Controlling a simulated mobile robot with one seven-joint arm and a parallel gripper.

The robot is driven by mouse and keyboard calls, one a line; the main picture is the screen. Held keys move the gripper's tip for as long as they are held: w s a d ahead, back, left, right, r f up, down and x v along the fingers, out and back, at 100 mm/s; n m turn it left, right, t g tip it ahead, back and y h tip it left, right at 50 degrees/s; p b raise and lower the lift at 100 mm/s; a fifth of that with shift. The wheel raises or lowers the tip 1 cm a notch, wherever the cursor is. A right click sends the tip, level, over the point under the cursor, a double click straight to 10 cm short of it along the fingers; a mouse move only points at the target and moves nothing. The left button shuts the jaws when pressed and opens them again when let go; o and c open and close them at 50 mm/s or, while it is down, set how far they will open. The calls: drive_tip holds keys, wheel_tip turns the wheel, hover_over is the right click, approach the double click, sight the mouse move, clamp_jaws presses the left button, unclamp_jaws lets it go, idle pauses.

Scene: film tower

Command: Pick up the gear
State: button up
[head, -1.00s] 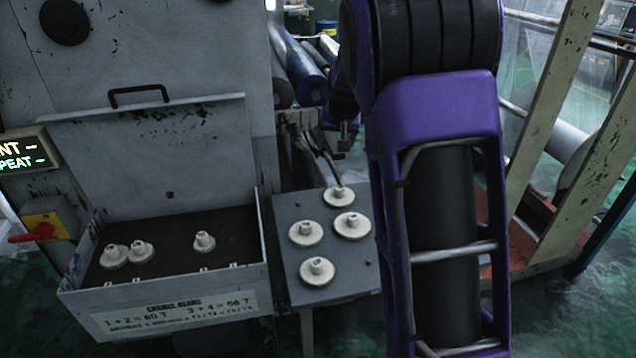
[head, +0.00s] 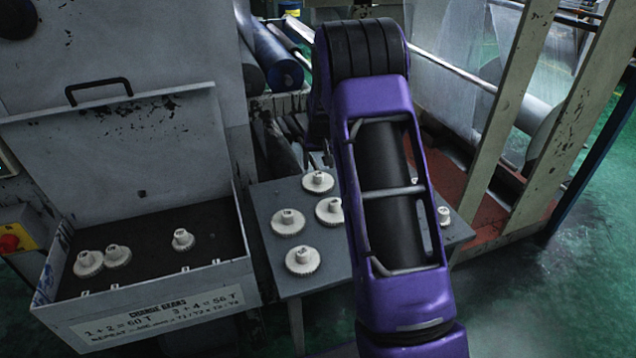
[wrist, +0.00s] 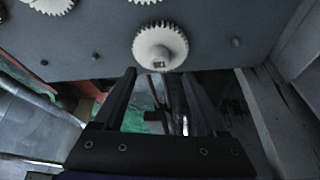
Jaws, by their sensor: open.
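Several pale, toothed gears with raised hubs lie on a grey table (head: 268,200). One gear (head: 318,182) is at the back, one (head: 288,222) at the left, one (head: 303,260) at the front, and another (head: 330,210) is partly covered by my arm. A further white piece (head: 444,215) shows right of my arm. In the wrist view, a gear (wrist: 160,47) lies on the grey surface just beyond my open, empty gripper (wrist: 158,86), roughly centred between the fingers. I cannot tell which gear of the head view it is. My arm hides most of the gripper in the head view.
An open metal box (head: 150,303) at the left holds more gears (head: 117,255) on a dark floor, with its lid (head: 120,150) raised. Rollers (head: 275,60) lie behind the table. A worn frame post (head: 515,100) stands at the right. Green floor (head: 545,290) is clear at front right.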

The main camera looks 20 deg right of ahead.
sight(318, 173)
drive_tip(key=shift+x, duration=2.9)
drive_tip(key=shift+w+d+r, duration=0.1)
clamp_jaws()
